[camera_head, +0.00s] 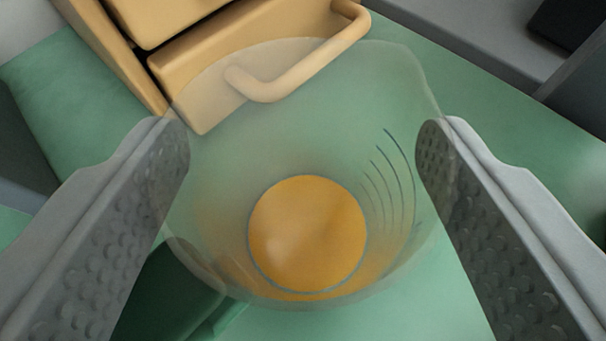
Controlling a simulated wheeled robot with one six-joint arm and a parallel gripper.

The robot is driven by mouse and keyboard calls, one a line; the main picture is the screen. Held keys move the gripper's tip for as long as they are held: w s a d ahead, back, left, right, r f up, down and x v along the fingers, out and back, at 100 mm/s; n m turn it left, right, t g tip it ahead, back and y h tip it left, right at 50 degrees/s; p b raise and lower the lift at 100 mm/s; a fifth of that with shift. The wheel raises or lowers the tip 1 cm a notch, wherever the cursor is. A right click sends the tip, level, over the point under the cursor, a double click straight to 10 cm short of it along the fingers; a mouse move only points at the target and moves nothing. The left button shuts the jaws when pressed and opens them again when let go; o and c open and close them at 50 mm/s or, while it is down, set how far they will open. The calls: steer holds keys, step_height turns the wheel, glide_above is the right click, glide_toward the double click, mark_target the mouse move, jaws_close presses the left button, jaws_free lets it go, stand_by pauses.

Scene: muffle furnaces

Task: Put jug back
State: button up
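The jug (300,130) is a clear, see-through vessel with dark measuring lines on its right side and orange contents (307,235) at the bottom. I look down into it from above its rim. My gripper (303,150) has one finger on each side of the jug, and both inner faces meet its walls near the top, so it looks shut on the jug. I cannot tell whether the jug's base touches the green surface below.
A tan drawer unit (185,75) stands at the upper left; its curved handle (300,75) shows partly through the jug. The green surface (510,120) is clear to the right. Grey equipment (490,40) is at the upper right. A dark green shape (170,295) lies below left.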

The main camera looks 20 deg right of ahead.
steer(key=o, duration=1.5)
steer(key=shift+s+r, duration=0.15)
steer(key=shift+r, duration=0.05)
steer(key=v, duration=1.1)
steer(key=shift+s+a+r, duration=0.15)
steer(key=shift+s, duration=0.1)
steer(key=s+a+r+n+t+y, duration=0.2)
steer(key=s+a+r, duration=0.3)
steer(key=s+a, duration=0.3)
steer(key=s+a+r+n+t+y, duration=0.1)
steer(key=s+a+r+y, duration=0.1)
steer(key=s+a+r, duration=0.4)
steer(key=s+a+r+n+t+y, duration=0.2)
steer(key=s+a+r, duration=0.4)
steer(key=s+a, duration=0.5)
steer(key=shift+s+a+r+n+t, duration=0.1)
steer(key=shift+s+a+n+t, duration=0.05)
steer(key=shift+a, duration=1.1)
steer(key=shift+s+a+r+n+t, duration=0.1)
steer(key=shift+s+a+n+t, duration=0.05)
steer(key=shift+a, duration=1.05)
